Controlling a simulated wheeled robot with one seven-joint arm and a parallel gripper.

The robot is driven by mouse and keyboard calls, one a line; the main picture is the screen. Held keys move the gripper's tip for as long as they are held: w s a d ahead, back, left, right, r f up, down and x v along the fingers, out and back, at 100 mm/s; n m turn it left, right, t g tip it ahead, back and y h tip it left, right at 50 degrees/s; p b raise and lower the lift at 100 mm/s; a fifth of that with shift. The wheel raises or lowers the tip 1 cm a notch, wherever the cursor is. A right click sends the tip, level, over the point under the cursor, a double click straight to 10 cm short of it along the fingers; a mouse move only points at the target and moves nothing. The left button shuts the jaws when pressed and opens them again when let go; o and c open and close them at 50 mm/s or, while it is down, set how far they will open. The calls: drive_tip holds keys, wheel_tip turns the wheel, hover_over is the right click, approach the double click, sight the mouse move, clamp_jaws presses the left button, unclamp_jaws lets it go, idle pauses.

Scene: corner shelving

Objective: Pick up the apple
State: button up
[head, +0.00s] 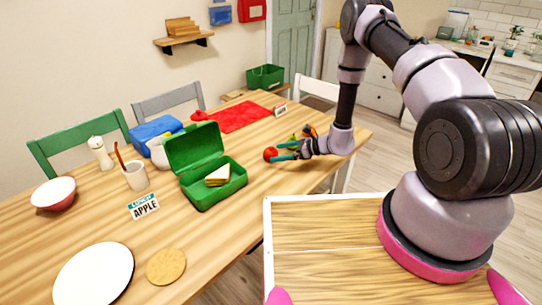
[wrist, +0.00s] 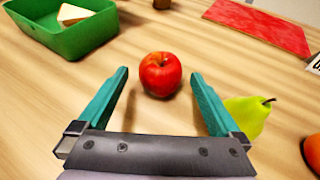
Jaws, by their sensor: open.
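The red apple (wrist: 160,74) stands on the wooden table, just ahead of and between my fingertips in the wrist view. In the head view the apple (head: 270,154) is at the tips of my gripper (head: 282,152). My gripper (wrist: 160,88) is open, with its two teal fingers spread to either side and nothing held. I cannot tell how high the fingers are above the table. A card reading "APPLE" (head: 144,206) stands in front of the green lunch box.
A green pear (wrist: 246,115) lies right beside my right finger, with an orange fruit (wrist: 313,152) farther right. The open green lunch box (wrist: 68,38) holds a sandwich (wrist: 74,14). A red mat (head: 240,116) lies behind. Table between box and apple is clear.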

sight(270, 153)
drive_tip(key=x, duration=0.4)
drive_tip(key=shift+w+a+f, duration=0.15)
drive_tip(key=shift+w+a, duration=0.05)
drive_tip(key=shift+a, duration=0.1)
drive_tip(key=c, duration=1.4)
